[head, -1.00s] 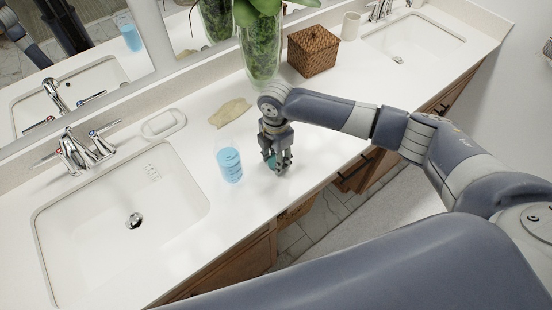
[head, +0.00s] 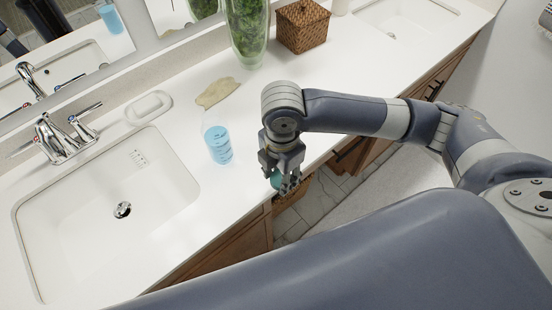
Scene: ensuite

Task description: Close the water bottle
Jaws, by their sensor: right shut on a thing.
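The water bottle (head: 218,145) stands upright on the white counter, to the right of the near sink. Its lower part is blue and its upper part is clear, with no cap visible on top. My right gripper (head: 284,183) points down to the right of the bottle, near the counter's front edge. It is shut on a small teal thing (head: 276,179), likely the bottle's cap, which the fingers partly hide. The gripper is apart from the bottle. My left gripper is not in view.
The near sink (head: 185,190) with its faucet (head: 62,138) lies left of the bottle. A soap dish (head: 149,106), a tan cloth-like piece (head: 217,92), a glass vase (head: 247,40) and a wicker box (head: 303,27) stand along the back.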

